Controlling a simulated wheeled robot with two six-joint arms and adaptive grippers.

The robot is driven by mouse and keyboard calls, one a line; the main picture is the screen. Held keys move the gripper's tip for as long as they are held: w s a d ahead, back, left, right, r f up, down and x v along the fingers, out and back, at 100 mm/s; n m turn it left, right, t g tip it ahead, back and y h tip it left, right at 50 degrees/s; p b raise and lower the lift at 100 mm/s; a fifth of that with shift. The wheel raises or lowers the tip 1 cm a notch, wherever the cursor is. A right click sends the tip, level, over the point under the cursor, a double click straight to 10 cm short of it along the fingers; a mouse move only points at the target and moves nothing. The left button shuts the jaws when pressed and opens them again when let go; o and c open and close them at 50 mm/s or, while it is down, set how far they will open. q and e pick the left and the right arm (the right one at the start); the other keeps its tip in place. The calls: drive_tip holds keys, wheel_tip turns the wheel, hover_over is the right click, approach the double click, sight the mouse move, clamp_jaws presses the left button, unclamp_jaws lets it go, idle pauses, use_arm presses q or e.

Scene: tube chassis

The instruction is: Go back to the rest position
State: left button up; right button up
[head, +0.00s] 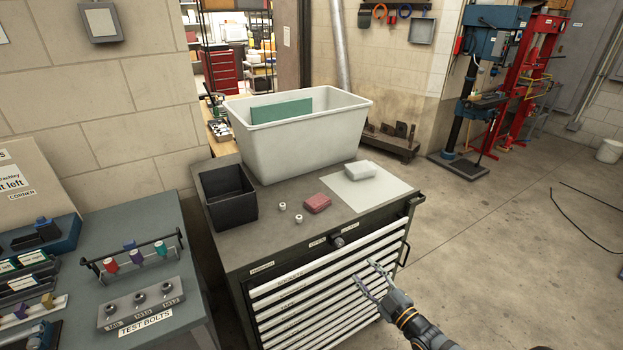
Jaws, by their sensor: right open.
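My right gripper (374,283) comes in from the lower right, in front of the drawers of the dark cabinet (238,243). Its two fingers are spread apart with nothing between them. It is below the level of the cabinet top and apart from the things on it. My left gripper does not show in the head view.
On the cabinet stand a large white bin (300,150), a black box (228,197), a red block (317,203), small white pieces (283,206) and a white sheet (390,188) bearing a white block (361,170). A bench (190,262) with test bolts is left. Floor at right (500,250) is mostly clear.

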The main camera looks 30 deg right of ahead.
drive_tip(key=s+d+f+m+g+h, duration=0.1)
drive_tip(key=s+f+m+g+h, duration=0.35)
drive_tip(key=f, duration=1.05)
drive_tip(key=s+d+f+m+g+y, duration=0.1)
drive_tip(key=s+f+g, duration=0.4)
drive_tip(key=s+f, duration=0.7)
drive_tip(key=s+a+f+m+g, duration=0.1)
drive_tip(key=s+a+f+g, duration=0.2)
drive_tip(key=s+a+f, duration=0.3)
drive_tip(key=s+a+f+m+g+y, duration=0.1)
drive_tip(key=s+a+f+g, duration=0.3)
drive_tip(key=s+f, duration=0.6)
drive_tip(key=s+a+m, duration=0.1)
drive_tip(key=s, duration=0.2)
drive_tip(key=shift+s+a+f, duration=0.2)
drive_tip(key=shift+s+a, duration=0.05)
drive_tip(key=shift+a, duration=0.15)
